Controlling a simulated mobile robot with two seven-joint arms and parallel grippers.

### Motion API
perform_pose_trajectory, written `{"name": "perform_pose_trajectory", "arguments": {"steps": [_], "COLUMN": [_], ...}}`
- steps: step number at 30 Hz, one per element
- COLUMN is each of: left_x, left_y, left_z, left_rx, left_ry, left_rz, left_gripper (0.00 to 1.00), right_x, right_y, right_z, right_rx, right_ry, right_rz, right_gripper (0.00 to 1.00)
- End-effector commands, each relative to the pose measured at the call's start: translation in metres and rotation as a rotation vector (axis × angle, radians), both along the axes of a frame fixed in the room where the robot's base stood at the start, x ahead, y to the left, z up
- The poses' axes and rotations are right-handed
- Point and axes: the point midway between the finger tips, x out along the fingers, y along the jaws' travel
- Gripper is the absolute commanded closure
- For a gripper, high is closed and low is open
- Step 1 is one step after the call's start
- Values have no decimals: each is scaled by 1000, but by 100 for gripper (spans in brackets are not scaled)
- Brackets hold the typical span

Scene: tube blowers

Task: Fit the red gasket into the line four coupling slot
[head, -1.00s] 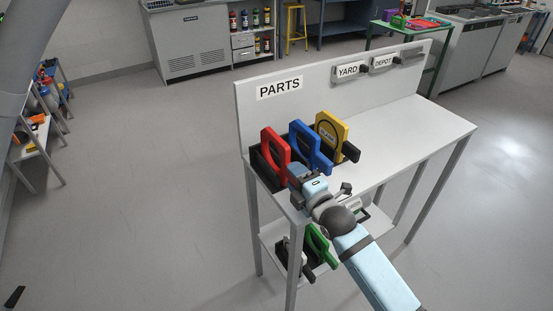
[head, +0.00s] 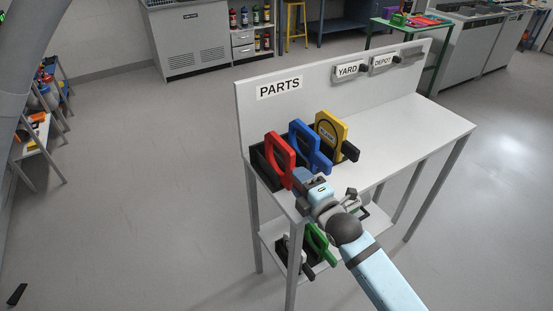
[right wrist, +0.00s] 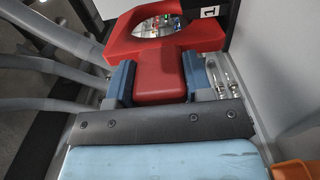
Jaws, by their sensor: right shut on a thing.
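The red gasket (head: 280,152) is a flat red plate with a round hole and a short handle. It stands at the left end of a black rack on the PARTS table. My right gripper (head: 304,178) is at its near side. In the right wrist view the two fingers of this gripper (right wrist: 157,84) close on both sides of the handle of the red gasket (right wrist: 195,38). The foot of the gasket is hidden, so I cannot tell how far it is out of the rack. I see no line four coupling slot. My left gripper is out of view.
A blue gasket (head: 301,138) and a yellow one (head: 334,125) stand close to the right of the red one. The white table (head: 415,120) is clear on its right. A green gasket (head: 317,239) is on the lower shelf. Open floor (head: 160,190) lies left.

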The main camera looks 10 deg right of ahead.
Motion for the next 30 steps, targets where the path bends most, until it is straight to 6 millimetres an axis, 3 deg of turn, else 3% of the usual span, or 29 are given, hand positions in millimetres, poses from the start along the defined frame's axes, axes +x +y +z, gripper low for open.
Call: {"name": "perform_pose_trajectory", "arguments": {"steps": [30], "left_x": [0], "left_y": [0], "left_z": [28], "left_rx": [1], "left_ry": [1], "left_rz": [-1], "left_gripper": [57], "right_x": [-60], "right_y": [-22], "right_z": [1], "right_rx": [-1], "right_ry": [0], "right_rz": [0], "right_gripper": [79]}}
